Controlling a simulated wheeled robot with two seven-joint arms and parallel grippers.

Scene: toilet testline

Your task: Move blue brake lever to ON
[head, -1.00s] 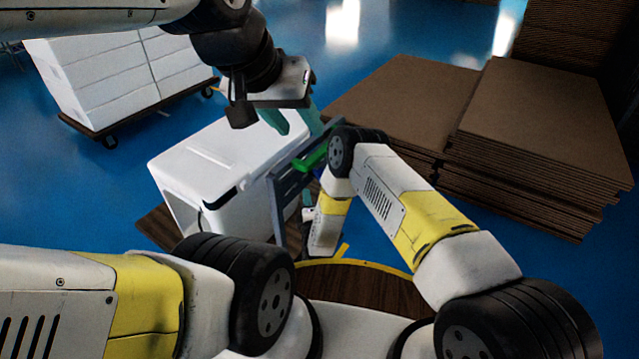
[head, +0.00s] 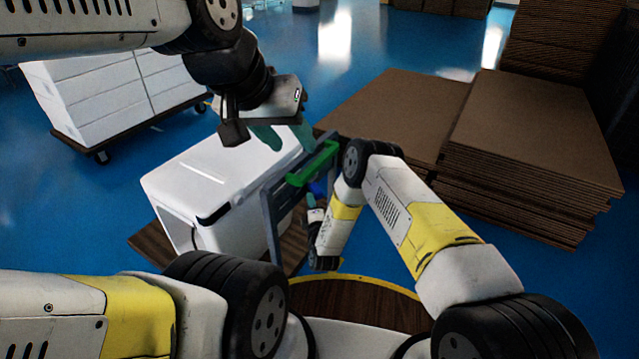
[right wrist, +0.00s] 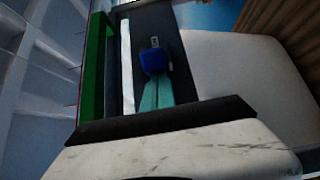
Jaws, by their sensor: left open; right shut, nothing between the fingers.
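The blue brake lever (right wrist: 154,60) is a small blue block on a dark panel in the right wrist view. In the head view a bit of blue (head: 318,188) shows beside my right wrist, mostly hidden. My right gripper (right wrist: 158,80) has its teal fingers shut with nothing between them. Their tips are at the lower edge of the blue block; I cannot tell whether they touch it. A small light label (right wrist: 153,41) sits just above the block, too small to read. My left gripper (head: 284,138) is open and empty, above the white box.
A white box-shaped unit (head: 205,185) stands beside a grey frame with a green bar (head: 313,164). The green bar also shows in the right wrist view (right wrist: 93,70). Brown board stacks (head: 540,140) are at right, a cart of white boxes (head: 110,100) at left. Blue floor lies between.

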